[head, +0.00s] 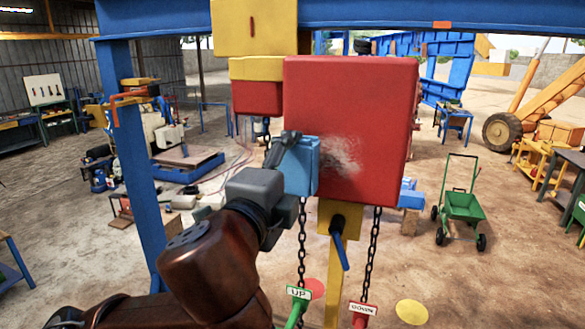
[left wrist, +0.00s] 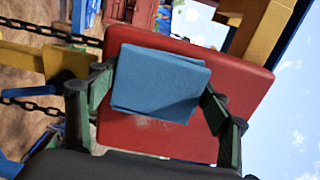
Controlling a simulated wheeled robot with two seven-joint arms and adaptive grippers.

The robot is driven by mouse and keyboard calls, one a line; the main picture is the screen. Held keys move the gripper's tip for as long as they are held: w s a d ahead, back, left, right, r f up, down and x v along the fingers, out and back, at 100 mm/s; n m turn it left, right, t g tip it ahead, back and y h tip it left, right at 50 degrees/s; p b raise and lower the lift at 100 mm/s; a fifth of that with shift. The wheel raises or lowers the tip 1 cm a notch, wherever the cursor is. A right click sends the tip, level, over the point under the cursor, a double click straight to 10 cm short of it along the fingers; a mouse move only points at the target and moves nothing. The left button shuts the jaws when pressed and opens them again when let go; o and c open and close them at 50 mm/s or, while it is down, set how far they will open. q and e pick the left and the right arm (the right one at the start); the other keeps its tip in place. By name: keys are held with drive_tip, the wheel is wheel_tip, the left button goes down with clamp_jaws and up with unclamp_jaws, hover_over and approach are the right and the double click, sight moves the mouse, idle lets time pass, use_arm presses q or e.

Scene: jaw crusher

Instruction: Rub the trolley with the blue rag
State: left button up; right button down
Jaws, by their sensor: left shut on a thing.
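The trolley is a large red block (head: 365,100) under the blue overhead beam, with a pale, dusty smudge (head: 338,158) on its near face. My left gripper (head: 291,170) is shut on the folded blue rag (head: 306,166). The rag is at the left part of the red face, beside the smudge. In the left wrist view the rag (left wrist: 160,85) lies flat before the red face (left wrist: 245,90), between my two fingers, and part of the smudge shows below it. I cannot tell whether the rag touches the face. My right gripper is not in view.
Chains (head: 374,250) hang below the trolley, with a green UP tag (head: 299,293) and a red DOWN tag (head: 364,309). A blue post (head: 130,170) stands at left. A green cart (head: 463,207) stands on open floor at right.

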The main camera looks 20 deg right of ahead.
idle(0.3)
use_arm(q)
drive_tip(key=shift+x, duration=0.95)
drive_tip(key=shift+s, duration=0.1)
